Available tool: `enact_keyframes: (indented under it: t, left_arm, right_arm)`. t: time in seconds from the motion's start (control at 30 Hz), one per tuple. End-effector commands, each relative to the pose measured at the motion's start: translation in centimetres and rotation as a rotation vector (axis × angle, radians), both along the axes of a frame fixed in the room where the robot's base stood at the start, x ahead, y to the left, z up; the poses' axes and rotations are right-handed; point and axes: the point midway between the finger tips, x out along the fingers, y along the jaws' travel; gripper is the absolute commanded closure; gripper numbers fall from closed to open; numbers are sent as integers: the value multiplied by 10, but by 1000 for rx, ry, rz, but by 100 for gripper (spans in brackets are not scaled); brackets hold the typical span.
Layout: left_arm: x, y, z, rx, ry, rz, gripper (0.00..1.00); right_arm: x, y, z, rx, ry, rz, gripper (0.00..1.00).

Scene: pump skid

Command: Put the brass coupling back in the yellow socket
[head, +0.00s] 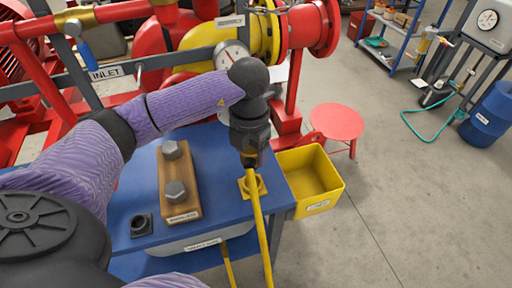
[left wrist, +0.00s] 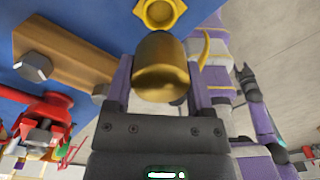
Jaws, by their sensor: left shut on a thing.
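The brass coupling (left wrist: 162,68) is a rounded, gold-coloured piece between the fingers of my left gripper in the left wrist view. My left gripper (head: 251,152) is shut on it and points down over the table in the head view, where the gripper mostly hides the coupling. The yellow socket (head: 259,186) is on the blue table just below the gripper. The socket also shows in the left wrist view (left wrist: 160,12), beyond the coupling and apart from it in the picture. A small dark shape at the right of the left wrist view seems to be my right gripper (left wrist: 244,74).
A wooden block (head: 178,196) with two grey bolts lies left of the socket on the blue table (head: 215,178). A dark square fitting (head: 141,225) sits near the front left. A yellow bin (head: 310,180) stands right of the table. Red pipework (head: 295,85) rises behind.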

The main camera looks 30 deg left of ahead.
Motion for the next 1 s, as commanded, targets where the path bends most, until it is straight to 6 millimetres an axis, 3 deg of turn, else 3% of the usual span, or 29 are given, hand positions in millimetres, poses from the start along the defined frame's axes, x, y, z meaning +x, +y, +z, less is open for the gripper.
enact_keyframes:
  t: [0.63, 1.0]
  left_arm:
    - [0, 0, -59, 1, 2, -6, 100]
    - [0, 0, -52, 1, -1, -6, 100]
  right_arm:
    - [-10, -7, -48, -10, 25, 2, 41]
    - [-12, -16, -40, -26, 29, 4, 41]
